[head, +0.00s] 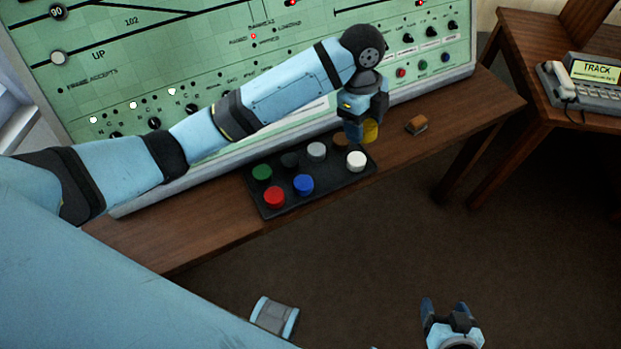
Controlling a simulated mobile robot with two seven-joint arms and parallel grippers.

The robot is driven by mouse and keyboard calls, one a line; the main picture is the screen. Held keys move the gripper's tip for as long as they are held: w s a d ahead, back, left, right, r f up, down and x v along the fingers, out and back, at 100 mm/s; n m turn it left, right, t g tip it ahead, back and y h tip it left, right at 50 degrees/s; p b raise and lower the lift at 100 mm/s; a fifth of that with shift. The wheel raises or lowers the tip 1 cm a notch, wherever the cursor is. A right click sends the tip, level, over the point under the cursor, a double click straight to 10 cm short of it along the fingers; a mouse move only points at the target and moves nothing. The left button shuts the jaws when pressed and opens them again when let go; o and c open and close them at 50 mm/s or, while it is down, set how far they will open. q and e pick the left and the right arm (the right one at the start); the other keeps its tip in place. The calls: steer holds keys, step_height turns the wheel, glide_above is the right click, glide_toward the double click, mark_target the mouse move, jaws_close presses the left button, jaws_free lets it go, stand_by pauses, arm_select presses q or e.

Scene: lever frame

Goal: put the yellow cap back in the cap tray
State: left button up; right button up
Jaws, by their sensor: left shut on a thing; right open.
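The yellow cap (371,130) shows at the right side of my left gripper (357,131), which is shut on it and partly hides it. The cap is at the far right corner of the black cap tray (323,186); I cannot tell how high it is above the tray or shelf. The tray lies on the wooden shelf and holds green (262,173), red (274,197), blue (303,184), white (357,161), grey (317,150), dark and brown (341,141) caps. My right gripper (445,308) is open and empty, low in the view over the floor.
A small brown-orange block (416,125) lies on the wooden shelf (460,112) right of the tray. The green signal panel (215,55) rises behind the shelf. A side table (525,75) with a telephone unit (590,83) stands at the right. The shelf right of the block is clear.

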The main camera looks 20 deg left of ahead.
arm_select(q)
steer(key=w+a+f+m+y+b, duration=0.1)
steer(key=a+f+m+y+b, duration=0.1)
steer(key=a+m, duration=0.3)
steer(key=n, duration=0.1)
glide_above(330, 176)
steer(key=shift+t, duration=0.4)
step_height(330, 176, down, 15)
steer(key=shift+f+b, duration=0.1)
steer(key=shift+b, duration=0.35)
steer(key=shift+f, duration=2.3)
steer(key=o, duration=0.8)
